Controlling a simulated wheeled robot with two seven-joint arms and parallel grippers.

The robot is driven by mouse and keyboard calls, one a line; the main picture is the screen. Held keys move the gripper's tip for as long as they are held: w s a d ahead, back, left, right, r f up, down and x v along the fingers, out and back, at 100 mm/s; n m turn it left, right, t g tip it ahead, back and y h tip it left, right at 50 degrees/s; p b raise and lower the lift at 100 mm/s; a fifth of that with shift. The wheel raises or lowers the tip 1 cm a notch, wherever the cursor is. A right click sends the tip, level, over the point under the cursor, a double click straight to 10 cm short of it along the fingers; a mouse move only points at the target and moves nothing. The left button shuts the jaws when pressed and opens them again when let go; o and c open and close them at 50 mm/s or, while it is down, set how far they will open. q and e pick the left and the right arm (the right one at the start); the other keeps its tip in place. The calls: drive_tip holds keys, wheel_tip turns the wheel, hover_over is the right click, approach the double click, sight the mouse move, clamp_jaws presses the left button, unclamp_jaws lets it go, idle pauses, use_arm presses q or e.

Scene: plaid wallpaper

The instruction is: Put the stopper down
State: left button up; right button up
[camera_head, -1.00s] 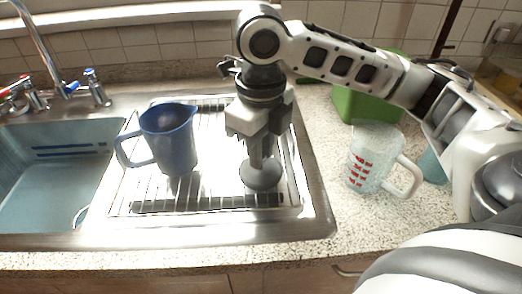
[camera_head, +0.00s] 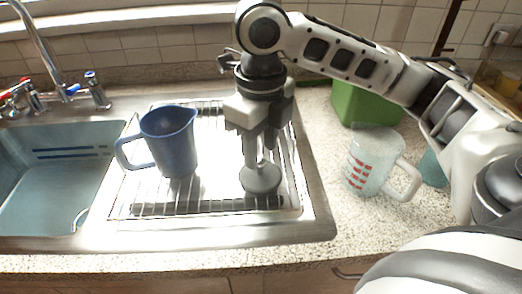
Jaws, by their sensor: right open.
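The grey stopper (camera_head: 260,178) with a round flat base stands upright on the drying rack (camera_head: 205,205) in the middle of the view. My right gripper (camera_head: 260,148) is directly above it, pointing down, with its fingers around the stopper's upper stem. The fingers are open. The top of the stopper is partly hidden by the gripper. My left gripper does not show.
A blue pitcher (camera_head: 172,145) stands on the rack left of the stopper. A clear measuring cup (camera_head: 372,160) with red marks stands on the speckled counter to the right, before a green container (camera_head: 366,105). The sink basin (camera_head: 50,185) and taps are at the left.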

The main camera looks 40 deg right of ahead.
sight(261, 160)
use_arm(q)
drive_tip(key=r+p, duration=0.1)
drive_tip(key=p, duration=0.1)
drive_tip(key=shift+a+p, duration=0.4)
use_arm(e)
wheel_tip(261, 160, up, 10)
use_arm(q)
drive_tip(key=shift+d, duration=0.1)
